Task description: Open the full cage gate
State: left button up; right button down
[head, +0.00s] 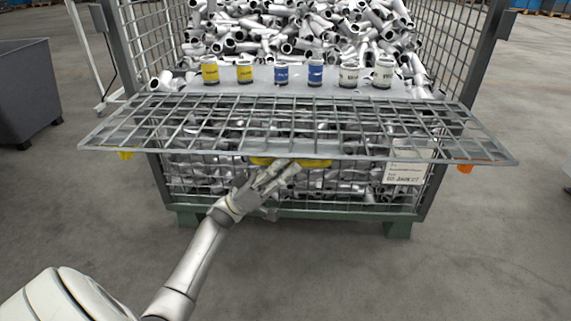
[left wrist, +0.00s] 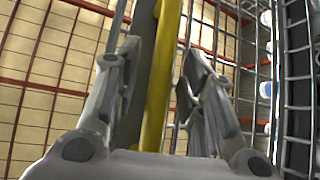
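The cage gate (head: 230,116) is a wire mesh panel lying roughly flat across the front of the full cage, at about mid height. A yellow handle (head: 316,163) runs along its near edge. My left gripper (head: 289,168) is at this handle, reaching from below and in front. In the left wrist view the yellow bar (left wrist: 163,75) runs between the two fingers, with a narrow gap showing beside it. The fingers are apart, and a firm hold does not show. Part of the handle is hidden by the hand. My right gripper is not in view.
The cage is heaped with metal pipe pieces (head: 290,45). Yellow, blue and white cans (head: 315,73) stand in a row on a grey ledge behind the gate. A grey bin (head: 25,90) stands at the left. The floor around the cage front is clear.

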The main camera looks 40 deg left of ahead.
pick_arm(q)
jog(key=shift+c, duration=0.2)
grip_shut()
